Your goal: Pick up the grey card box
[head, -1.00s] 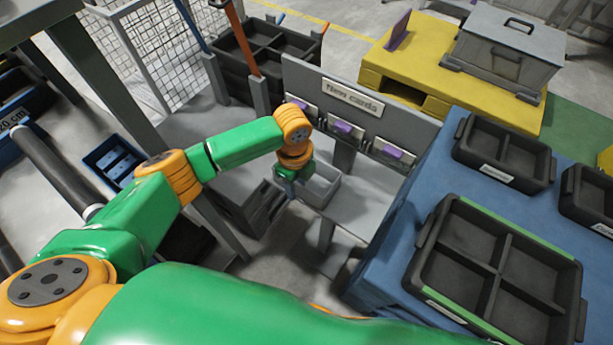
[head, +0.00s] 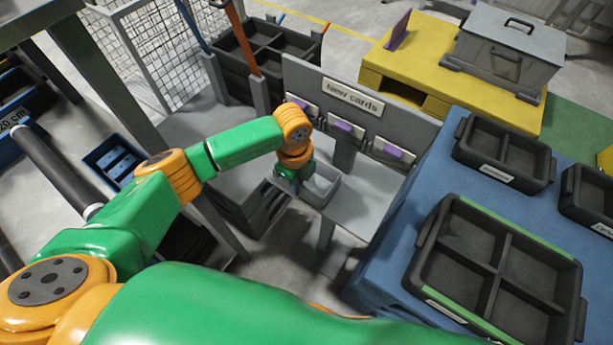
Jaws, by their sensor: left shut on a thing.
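The grey card box (head: 322,186) is a small open-topped tray on the grey shelf below the "New cards" board (head: 352,97). My left gripper (head: 290,186) points down at the box's left end and is shut on it there. The fingertips are mostly hidden by the wrist and the box wall. I cannot tell whether the box is clear of the shelf. My right gripper is not in view.
Card holders with purple cards (head: 346,129) line the board just behind the box. A blue table (head: 400,245) with black divided trays (head: 503,150) stands at the right. A dark crate (head: 250,207) sits below left of the box. A yellow pallet (head: 420,75) is behind.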

